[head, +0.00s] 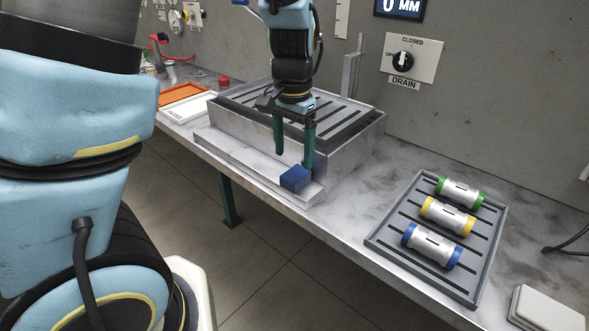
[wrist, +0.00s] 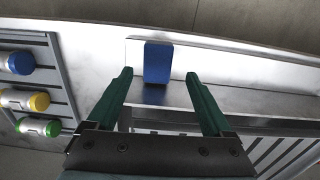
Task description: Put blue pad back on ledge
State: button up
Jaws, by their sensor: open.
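The blue pad (head: 295,179) sits on the near right end of the pale metal ledge (head: 240,158), along the front of the slatted tank. In the wrist view the blue pad (wrist: 158,63) stands out against the ledge (wrist: 250,68), just beyond the fingertips and roughly centred between them. My gripper (head: 293,160) points down with its green fingers apart, one finger close to the pad in the head view. In the wrist view my gripper (wrist: 159,75) is open with nothing between its fingers. Whether a finger touches the pad I cannot tell.
The slatted tank (head: 345,150) stands right behind the ledge. A grey tray (head: 395,235) with green-, yellow- and blue-ended cylinders lies to the right. An orange tray (head: 180,93) and a white tray (head: 188,108) lie at the far left. The bench between tank and grey tray is clear.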

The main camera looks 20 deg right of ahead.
aim_at(294, 173)
notch_tip(294, 173, up, 5)
jog(key=a+f+n, duration=0.1)
jog(key=a+n, duration=0.4)
jog(key=a, duration=0.7)
jog(key=w+a+f+n+t, duration=0.1)
jog(key=a+n, duration=0.4)
jog(key=a, duration=0.8)
jog(key=shift+f+n+t, duration=0.3)
jog(key=shift+f, duration=0.5)
